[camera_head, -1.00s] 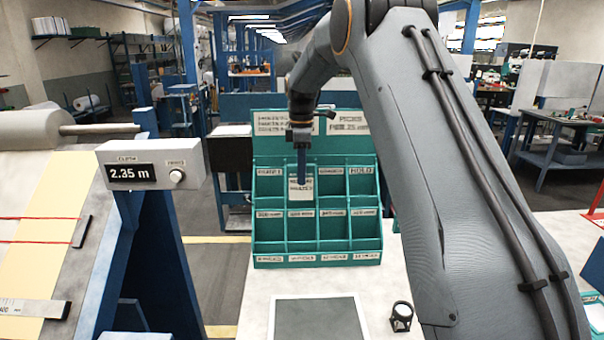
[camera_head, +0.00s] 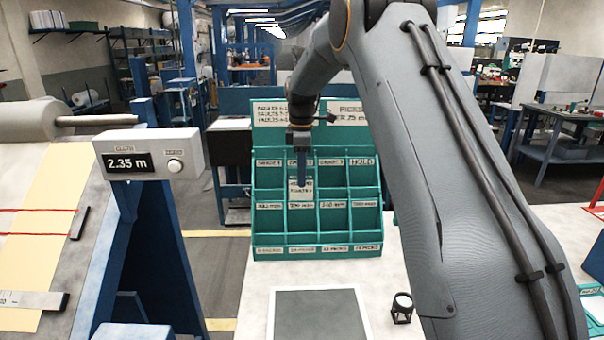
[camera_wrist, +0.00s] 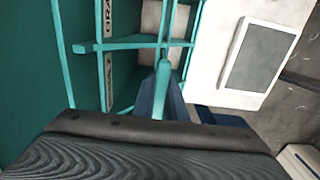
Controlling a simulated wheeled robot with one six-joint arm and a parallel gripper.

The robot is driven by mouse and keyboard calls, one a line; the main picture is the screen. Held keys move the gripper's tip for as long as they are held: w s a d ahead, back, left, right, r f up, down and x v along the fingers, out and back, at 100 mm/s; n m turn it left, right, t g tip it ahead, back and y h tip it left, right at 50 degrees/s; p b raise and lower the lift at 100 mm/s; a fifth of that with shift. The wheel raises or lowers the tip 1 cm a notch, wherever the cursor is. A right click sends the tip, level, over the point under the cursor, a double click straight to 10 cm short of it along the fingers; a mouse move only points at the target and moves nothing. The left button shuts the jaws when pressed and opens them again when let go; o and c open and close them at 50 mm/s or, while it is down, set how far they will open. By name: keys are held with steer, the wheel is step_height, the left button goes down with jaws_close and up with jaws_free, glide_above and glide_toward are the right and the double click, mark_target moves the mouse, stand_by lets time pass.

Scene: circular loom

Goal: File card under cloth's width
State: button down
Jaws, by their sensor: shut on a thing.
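A teal rack (camera_head: 318,240) with rows of labelled compartments stands on the white table. A small white card (camera_head: 301,193) with printed lines shows at the second compartment from the left in the top row; its text is too small to read. My gripper (camera_head: 302,180) is shut on the card from above, its narrow blue fingers pointing down in front of that compartment. The middle row has labels that seem to end in "mm". In the wrist view my blue fingers (camera_wrist: 160,98) reach in beside a teal divider, and the card is hidden there.
A white-edged tablet (camera_head: 318,315) and a small black instrument (camera_head: 402,308) lie on the table before the rack. My arm covers the right.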

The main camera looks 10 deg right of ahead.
steer(key=shift+f, duration=0.3)
steer(key=c, duration=2.2)
jaws_free()
steer(key=shift+f, duration=0.1)
steer(key=o, duration=0.5)
steer(key=shift+r+b, duration=1.7)
steer(key=shift+r, duration=2.25)
